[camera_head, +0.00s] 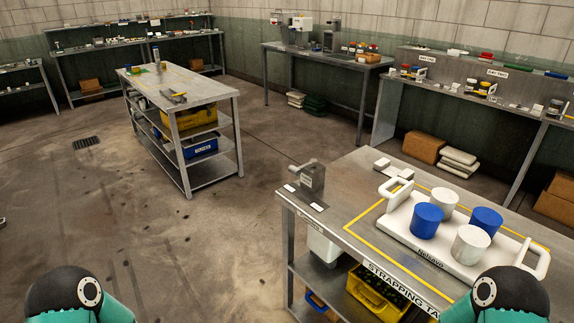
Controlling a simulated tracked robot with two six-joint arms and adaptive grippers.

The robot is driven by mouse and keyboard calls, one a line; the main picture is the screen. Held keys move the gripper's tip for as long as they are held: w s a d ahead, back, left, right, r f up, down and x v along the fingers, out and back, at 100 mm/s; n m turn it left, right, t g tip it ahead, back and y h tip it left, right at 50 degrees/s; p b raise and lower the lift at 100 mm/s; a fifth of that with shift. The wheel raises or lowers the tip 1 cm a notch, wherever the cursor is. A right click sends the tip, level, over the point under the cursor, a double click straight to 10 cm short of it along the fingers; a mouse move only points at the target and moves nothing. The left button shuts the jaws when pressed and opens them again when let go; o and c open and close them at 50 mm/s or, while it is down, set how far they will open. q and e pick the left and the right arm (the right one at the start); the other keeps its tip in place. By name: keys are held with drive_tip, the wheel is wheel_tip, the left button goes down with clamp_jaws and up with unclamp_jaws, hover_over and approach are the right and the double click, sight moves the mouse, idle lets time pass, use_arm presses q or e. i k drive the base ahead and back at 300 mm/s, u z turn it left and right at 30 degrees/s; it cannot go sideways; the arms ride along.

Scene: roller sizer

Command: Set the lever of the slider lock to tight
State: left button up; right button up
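I cannot identify the slider lock or its lever for certain. A grey metal device (312,178) stands upright at the left back corner of the near table (345,185). It has a block-like body, a part jutting left at its top, and small white labels at its base, too small to read. I cannot tell whether it is the slider lock. Only teal and black links of my arms show at the bottom left and bottom right. Neither gripper is in view.
A white handled tray (400,221) with blue and white cylinders stands inside yellow lines on the near table. A shelved table (190,84) stands mid-left. Benches with small items line the back and right walls.

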sight(297, 171)
drive_tip(key=u, duration=0.2)
drive_tip(key=i, duration=0.7)
drive_tip(key=z, duration=2.3)
drive_tip(key=k, duration=1.3)
drive_tip(key=u, duration=0.85)
drive_tip(key=i, duration=0.95)
drive_tip(key=u, duration=0.4)
